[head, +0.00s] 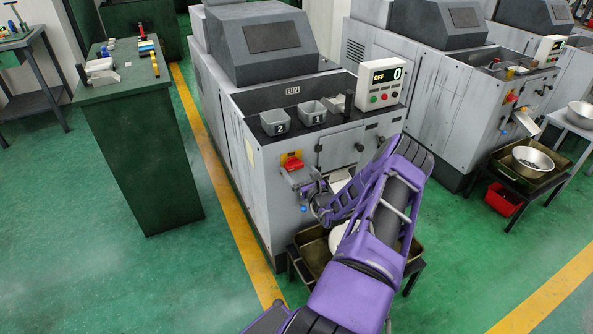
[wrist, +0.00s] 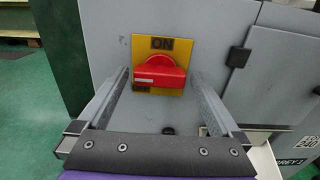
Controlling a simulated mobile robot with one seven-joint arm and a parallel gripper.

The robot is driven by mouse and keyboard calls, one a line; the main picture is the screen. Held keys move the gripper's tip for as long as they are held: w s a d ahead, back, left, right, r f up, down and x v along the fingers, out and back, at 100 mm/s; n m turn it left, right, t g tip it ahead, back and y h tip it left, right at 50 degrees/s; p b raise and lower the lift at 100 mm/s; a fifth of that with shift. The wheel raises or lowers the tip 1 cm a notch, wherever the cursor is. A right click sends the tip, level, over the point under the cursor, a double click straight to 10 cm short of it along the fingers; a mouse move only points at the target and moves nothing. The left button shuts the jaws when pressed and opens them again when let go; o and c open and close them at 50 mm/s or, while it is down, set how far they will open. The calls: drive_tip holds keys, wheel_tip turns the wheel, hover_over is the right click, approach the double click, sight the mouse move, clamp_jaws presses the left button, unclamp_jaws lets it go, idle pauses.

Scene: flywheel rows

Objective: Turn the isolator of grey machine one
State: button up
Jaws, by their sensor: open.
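The isolator is a red knob (wrist: 158,78) on a yellow plate (wrist: 170,45) marked ON at the top and OFF at the lower left. Its bar lies roughly level, with a white mark on its left part. It also shows as a red knob (head: 292,164) on the front of the grey machine (head: 262,210). In the wrist view, a label at the lower right reads GREY1. My gripper (wrist: 160,76) is open, its fingers on the left and right of the knob, with gaps visible on both sides. In the head view my gripper (head: 305,184) is just below the knob, partly hidden by my arm.
A control box (head: 382,84) on the machine reads OFF and 0. Two grey bins (head: 275,122) numbered 2 and 1 sit on its ledge. A tray stand (head: 410,262) is below my arm. A green cabinet (head: 150,150) stands left, across a clear strip of floor.

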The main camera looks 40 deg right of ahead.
drive_tip(key=shift+w+d, duration=0.1)
drive_tip(key=shift+w, duration=0.3)
drive_tip(key=c, duration=1.2)
